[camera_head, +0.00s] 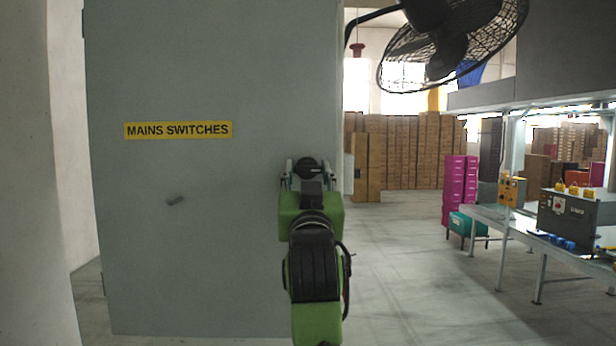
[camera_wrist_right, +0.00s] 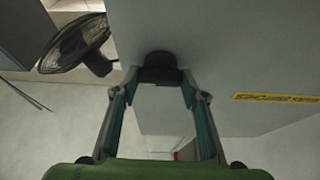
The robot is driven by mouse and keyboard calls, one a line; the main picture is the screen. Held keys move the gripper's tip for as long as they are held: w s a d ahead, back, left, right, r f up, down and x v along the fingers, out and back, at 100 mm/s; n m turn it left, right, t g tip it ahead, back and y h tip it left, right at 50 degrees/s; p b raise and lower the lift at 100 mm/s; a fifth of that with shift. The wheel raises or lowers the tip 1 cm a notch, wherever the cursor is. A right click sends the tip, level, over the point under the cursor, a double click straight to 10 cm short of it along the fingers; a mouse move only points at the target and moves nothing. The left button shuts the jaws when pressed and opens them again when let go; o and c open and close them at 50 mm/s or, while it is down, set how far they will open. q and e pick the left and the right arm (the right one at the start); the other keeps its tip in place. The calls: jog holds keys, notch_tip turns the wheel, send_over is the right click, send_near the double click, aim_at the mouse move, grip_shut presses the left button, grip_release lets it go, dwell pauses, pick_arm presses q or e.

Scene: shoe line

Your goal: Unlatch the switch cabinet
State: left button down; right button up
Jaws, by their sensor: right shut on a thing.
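The grey switch cabinet (camera_head: 215,70) fills the left half of the head view, its face marked by a yellow "MAINS SWITCHES" label (camera_head: 178,130). A black round knob (camera_head: 306,167) is near the cabinet's right edge. My right gripper (camera_head: 306,178) is shut on this knob. The right wrist view shows the knob (camera_wrist_right: 160,66) against the grey panel, between my right fingertips (camera_wrist_right: 161,86). The arm hides part of the panel below. My left gripper is not in view.
A black fan (camera_head: 445,45) hangs at upper right. A bench (camera_head: 540,245) with control boxes stands at right, pink crates (camera_head: 459,188) beside it. Brown boxes (camera_head: 415,150) are stacked behind. A pale wall or column (camera_head: 35,180) stands at far left. Floor right of the cabinet is clear.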

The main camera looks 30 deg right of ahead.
jog(key=o, duration=1.1)
jog(key=v, duration=1.2)
